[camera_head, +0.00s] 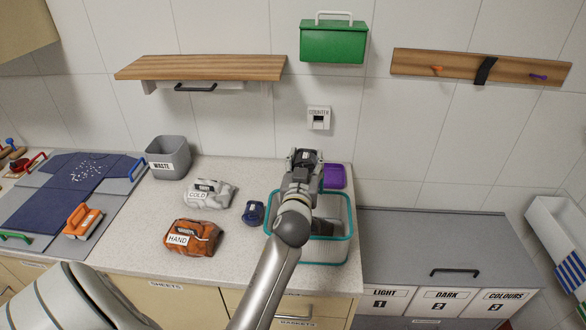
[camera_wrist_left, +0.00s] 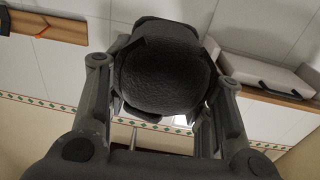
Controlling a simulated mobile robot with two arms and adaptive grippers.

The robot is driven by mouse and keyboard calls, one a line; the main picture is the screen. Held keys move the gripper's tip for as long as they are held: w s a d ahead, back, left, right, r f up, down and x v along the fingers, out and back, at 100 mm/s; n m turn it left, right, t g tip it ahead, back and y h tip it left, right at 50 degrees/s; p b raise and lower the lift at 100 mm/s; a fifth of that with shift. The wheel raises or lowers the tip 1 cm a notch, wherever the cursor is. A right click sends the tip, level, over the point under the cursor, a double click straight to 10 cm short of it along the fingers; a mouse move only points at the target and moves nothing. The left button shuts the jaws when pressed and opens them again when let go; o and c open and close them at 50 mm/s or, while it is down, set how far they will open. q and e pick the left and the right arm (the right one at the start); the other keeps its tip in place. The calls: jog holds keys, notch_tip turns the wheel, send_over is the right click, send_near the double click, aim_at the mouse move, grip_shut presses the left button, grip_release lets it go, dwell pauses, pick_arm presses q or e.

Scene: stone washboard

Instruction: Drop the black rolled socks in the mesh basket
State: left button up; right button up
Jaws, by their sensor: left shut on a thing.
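My left gripper (camera_head: 304,160) is shut on the black rolled socks (camera_wrist_left: 160,68). In the left wrist view the socks are a dark, rounded bundle between the two fingers. In the head view the gripper holds them up over the back part of the mesh basket (camera_head: 349,224), a teal-rimmed basket on the counter. My own arm hides much of the basket. A dark item shows inside the basket, but I cannot tell what it is. My right gripper is not in view.
A navy rolled bundle (camera_head: 254,212) lies left of the basket. A white bundle marked COLD (camera_head: 207,196) and an orange bundle marked HAND (camera_head: 192,238) lie further left. A grey waste bin (camera_head: 168,158) and a purple container (camera_head: 334,176) stand at the back.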

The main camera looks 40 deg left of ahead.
pick_arm(q)
jog(key=shift+f+b, duration=0.35)
notch_tip(320, 180, down, 4)
jog(key=b, duration=0.3)
jog(key=shift+a+r, duration=0.1)
jog(key=shift+f+b, duration=0.7)
jog(key=o, duration=1.1)
jog(key=v, duration=0.7)
jog(key=shift+s, duration=0.2)
